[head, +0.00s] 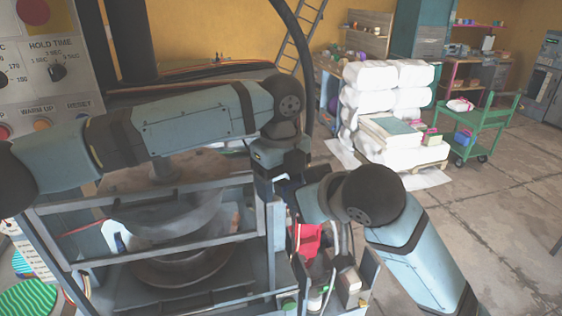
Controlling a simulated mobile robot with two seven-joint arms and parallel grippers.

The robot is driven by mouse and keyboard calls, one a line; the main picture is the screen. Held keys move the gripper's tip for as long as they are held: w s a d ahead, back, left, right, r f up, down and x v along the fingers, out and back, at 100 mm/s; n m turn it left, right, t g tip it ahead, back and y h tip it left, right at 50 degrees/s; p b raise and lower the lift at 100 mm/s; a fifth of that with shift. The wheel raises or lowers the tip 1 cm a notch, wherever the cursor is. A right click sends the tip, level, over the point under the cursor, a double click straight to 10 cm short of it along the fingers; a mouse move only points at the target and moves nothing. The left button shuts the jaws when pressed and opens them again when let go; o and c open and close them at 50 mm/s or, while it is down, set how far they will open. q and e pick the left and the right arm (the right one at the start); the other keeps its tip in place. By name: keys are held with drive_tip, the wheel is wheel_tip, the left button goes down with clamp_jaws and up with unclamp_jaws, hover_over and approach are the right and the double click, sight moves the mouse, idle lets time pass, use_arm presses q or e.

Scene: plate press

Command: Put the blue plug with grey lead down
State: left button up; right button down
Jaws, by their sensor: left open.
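My left gripper (284,186) points down at the right end of the press frame, just left of my right wrist. Its jaws are open, but the fingertips are small, dark and partly covered. I cannot make out a blue plug with certainty; a small dark blue patch shows close to the left fingers. A pale grey lead (343,238) hangs below my right wrist, by the tray at the frame's right side. Which plug it belongs to cannot be told. My right arm reaches in from the lower right, and its wrist hides its jaws.
The metal press frame (165,255) with round plates fills the lower left. A red object (306,240) and small items crowd the tray (368,268). White sacks (365,78) and a green cart (488,125) stand farther back. Floor at right is clear.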

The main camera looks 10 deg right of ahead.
use_arm(q)
drive_tip(key=shift+f, duration=0.65)
drive_tip(key=c, duration=1.1)
use_arm(e)
drive_tip(key=shift+w, duration=0.1)
use_arm(q)
drive_tip(key=shift+o, duration=0.2)
use_arm(e)
drive_tip(key=c, duration=0.8)
unclamp_jaws()
drive_tip(key=shift+c, duration=0.2)
